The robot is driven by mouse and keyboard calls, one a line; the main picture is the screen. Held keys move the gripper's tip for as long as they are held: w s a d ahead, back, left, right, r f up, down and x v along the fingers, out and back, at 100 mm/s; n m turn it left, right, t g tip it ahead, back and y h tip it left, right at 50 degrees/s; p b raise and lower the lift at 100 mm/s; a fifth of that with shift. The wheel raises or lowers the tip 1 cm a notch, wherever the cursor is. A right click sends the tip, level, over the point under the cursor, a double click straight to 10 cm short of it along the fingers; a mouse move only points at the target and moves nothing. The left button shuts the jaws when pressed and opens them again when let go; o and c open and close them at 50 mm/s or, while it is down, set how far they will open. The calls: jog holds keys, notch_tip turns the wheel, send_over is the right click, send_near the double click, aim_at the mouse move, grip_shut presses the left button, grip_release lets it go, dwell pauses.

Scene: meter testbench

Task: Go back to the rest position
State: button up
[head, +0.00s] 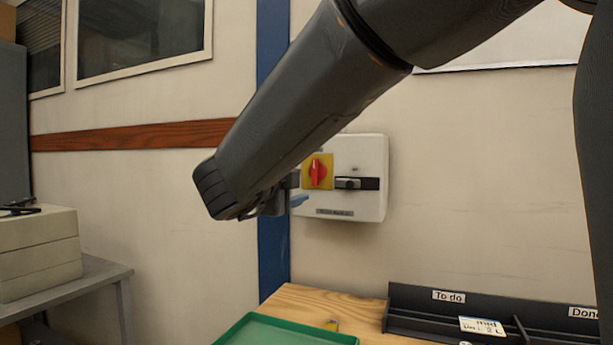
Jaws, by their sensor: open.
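My dark grey arm reaches down from the upper right across the head view. Its end, my gripper (297,190), is in front of the left side of a white switch box (358,202) on the wall. My gripper is open, and nothing shows between its fingers. The arm partly hides the box and the gripper. The box carries a red rotary knob (318,171) on a yellow plate, with a dark slider (348,183) to its right. I cannot tell whether the gripper touches the box.
Below is a wooden table (305,300) with a green tray (290,333) and a black holder (412,303) labelled "To do" and "Done". A white card (481,326) lies in the holder. A grey bench (100,272) with a box-shaped device (40,250) stands at left.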

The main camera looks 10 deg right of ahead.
jog(key=shift+s+a, duration=0.35)
jog(key=shift+s, duration=0.1)
